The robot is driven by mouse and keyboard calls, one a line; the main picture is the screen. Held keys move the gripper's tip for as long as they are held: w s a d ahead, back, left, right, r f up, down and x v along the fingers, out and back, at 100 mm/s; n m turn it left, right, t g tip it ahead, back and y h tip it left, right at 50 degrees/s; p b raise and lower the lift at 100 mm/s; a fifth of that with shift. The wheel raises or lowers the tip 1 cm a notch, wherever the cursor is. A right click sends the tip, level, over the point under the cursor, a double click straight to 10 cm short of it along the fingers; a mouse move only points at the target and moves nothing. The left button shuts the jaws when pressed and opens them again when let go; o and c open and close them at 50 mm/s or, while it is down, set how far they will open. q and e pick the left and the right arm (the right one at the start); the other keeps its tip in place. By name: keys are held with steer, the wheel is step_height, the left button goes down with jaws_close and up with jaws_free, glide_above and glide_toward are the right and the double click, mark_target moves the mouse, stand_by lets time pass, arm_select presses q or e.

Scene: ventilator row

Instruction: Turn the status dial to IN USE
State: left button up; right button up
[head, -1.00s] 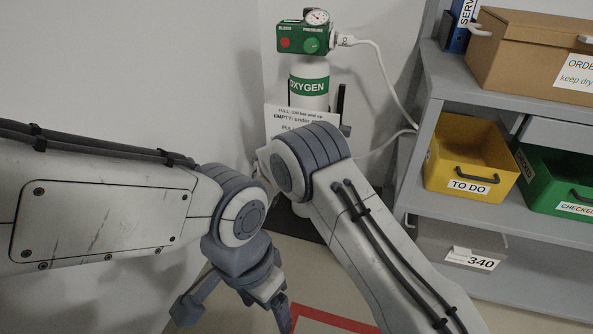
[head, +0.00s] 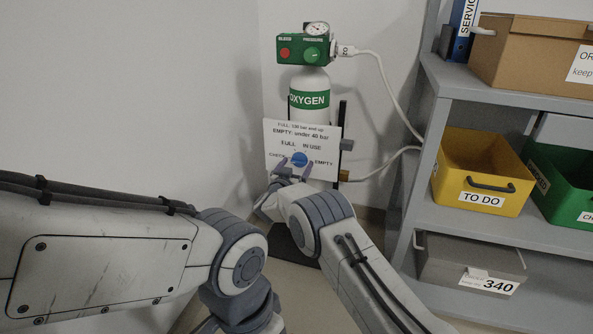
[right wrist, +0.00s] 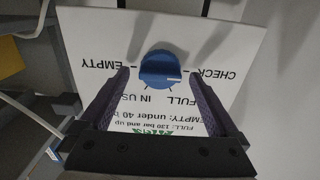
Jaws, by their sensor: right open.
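The blue status dial (head: 299,159) is on a white card (head: 272,135) in front of the oxygen cylinder (head: 310,80). FULL, IN USE, CHECK and EMPTY are printed around it. In the right wrist view the card is upside down and the dial (right wrist: 158,66) has a white mark on its right side, towards CHECK and FULL. My right gripper (head: 294,173) is open in front of the card, and it also shows in the right wrist view (right wrist: 158,80). Its fingers lie either side of the dial, apart from it. My left gripper is mostly cut off at the bottom edge.
A green regulator (head: 304,51) with a gauge tops the cylinder, and a white hose (head: 385,75) runs from it. A grey shelf unit (head: 445,75) at right holds a yellow TO DO bin (head: 482,165), a green bin (head: 560,185) and a brown box (head: 530,45). A wall is at left.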

steer(key=shift+w+d, duration=0.1)
steer(key=shift+w, duration=0.1)
steer(key=c, duration=1.3)
steer(key=shift+c, duration=0.2)
